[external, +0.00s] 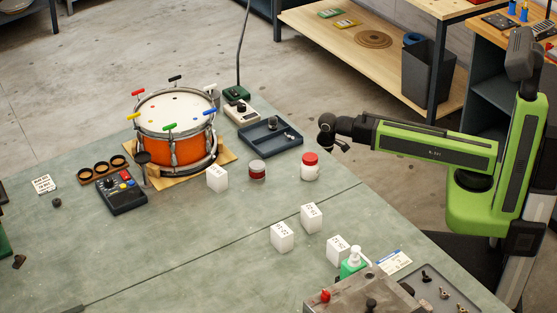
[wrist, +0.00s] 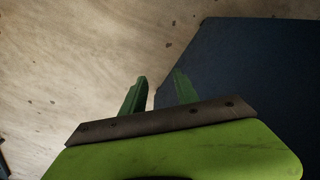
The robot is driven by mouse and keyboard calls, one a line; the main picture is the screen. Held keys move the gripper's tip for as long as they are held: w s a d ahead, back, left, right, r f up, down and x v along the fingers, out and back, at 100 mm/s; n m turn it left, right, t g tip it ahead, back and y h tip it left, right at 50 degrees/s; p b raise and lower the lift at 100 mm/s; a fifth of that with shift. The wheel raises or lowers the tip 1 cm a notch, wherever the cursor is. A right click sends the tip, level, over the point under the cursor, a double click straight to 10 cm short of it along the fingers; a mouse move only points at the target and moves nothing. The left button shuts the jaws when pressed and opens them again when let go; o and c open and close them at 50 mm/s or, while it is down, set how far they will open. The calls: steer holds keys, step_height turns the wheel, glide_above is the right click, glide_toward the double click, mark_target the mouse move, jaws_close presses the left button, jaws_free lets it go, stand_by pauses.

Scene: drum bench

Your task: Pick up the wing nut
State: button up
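My gripper (external: 335,142) is at the left end of my raised arm, near the table's right edge and right of the dark tray. In the wrist view its two green fingers (wrist: 160,88) stand apart with nothing between them. I cannot clearly make out the wing nut. Small parts too tiny to identify also lie in the dark blue tray (external: 262,149) beside the drum.
An orange drum (external: 176,150) stands on a wooden board. A green pump bottle (external: 352,269) stands beside a grey box (external: 352,293).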

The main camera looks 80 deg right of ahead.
steer(key=w+d+r+p, duration=0.2)
steer(key=d+r+p, duration=0.1)
steer(key=r+p, duration=1.05)
step_height(320, 180, up, 29)
steer(key=m+p, duration=0.7)
steer(key=p, duration=1.8)
glide_above(289, 134)
steer(key=shift+g, duration=0.4)
steer(key=f+b, duration=1.2)
steer(key=f, duration=0.1)
steer(key=shift+w+d+f+b, duration=0.1)
steer(key=shift+w+d+b, duration=0.15)
steer(key=shift+b, duration=0.1)
steer(key=f+b, duration=0.5)
steer(key=shift+s+a+f, duration=0.1)
steer(key=shift+s+a, duration=0.05)
steer(key=shift+a, duration=0.05)
steer(key=shift+r, duration=0.2)
jaws_close()
